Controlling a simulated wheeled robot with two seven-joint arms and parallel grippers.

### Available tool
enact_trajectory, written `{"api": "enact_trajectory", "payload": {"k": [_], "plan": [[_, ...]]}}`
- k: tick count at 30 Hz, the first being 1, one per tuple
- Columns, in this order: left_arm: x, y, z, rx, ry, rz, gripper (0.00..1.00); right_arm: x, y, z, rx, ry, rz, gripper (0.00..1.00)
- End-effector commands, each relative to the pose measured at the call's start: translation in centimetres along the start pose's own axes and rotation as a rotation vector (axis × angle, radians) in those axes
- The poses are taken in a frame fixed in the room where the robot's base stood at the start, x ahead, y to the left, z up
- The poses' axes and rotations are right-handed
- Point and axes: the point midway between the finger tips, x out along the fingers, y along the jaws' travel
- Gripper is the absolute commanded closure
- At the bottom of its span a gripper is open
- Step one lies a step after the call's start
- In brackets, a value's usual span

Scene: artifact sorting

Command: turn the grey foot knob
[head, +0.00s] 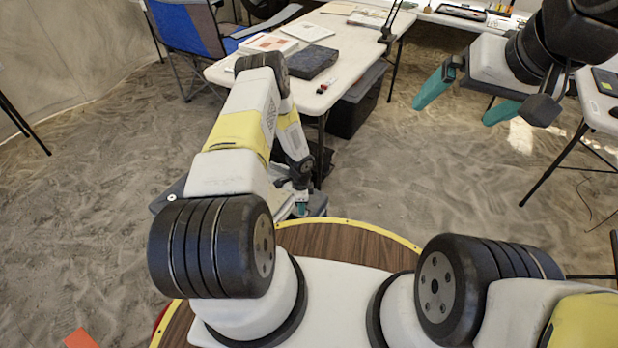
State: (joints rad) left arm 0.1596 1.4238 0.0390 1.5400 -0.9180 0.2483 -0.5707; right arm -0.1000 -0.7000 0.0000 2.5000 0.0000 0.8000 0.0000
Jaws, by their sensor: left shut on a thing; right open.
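My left arm reaches forward and down past the front of my round base. My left gripper (301,208) is low, beside a grey object (319,204) near the floor, and only its teal fingertips show. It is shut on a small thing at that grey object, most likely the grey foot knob. The knob itself is hidden behind the gripper and my arm, so its angle cannot be told. My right gripper (454,112) is raised at the upper right, with its teal fingers wide apart and nothing between them.
A white folding table (345,50) stands ahead, with a dark box (312,62), books and markers on it. A black bin (355,105) stands under it. A blue folding chair (190,30) is at its left. Another table edge (600,105) is at the right. Sandy floor between is clear.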

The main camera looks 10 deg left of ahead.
Motion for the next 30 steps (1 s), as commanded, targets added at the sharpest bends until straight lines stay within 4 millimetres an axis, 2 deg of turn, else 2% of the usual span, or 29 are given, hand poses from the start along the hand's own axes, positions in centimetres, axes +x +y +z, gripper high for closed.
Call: {"api": "enact_trajectory", "payload": {"k": [30], "plan": [[-0.03,-0.10,-0.09,-0.918,0.001,-0.001,1.00,0.00,0.00,0.00,0.000,0.000,0.000,0.00]]}}
